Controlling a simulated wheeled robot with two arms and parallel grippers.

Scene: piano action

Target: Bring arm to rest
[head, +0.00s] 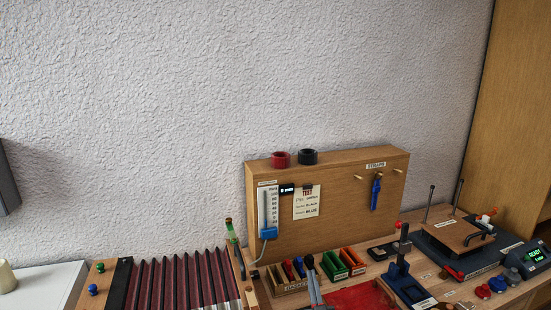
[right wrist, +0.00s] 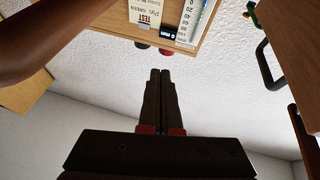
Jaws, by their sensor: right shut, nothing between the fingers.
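My right gripper (right wrist: 160,72) is at the middle of the right wrist view. Its two dark fingers lie together, with nothing between them. The fingers point toward the wooden board (right wrist: 105,15) with its test card (right wrist: 148,18) and scale, which appear upside down there. Most of the right arm is hidden below the picture edge. My left gripper does not show.
Red-dark bellows (head: 185,282) stand at the left of the bench. A wooden cabinet side (head: 515,110) rises at far right.

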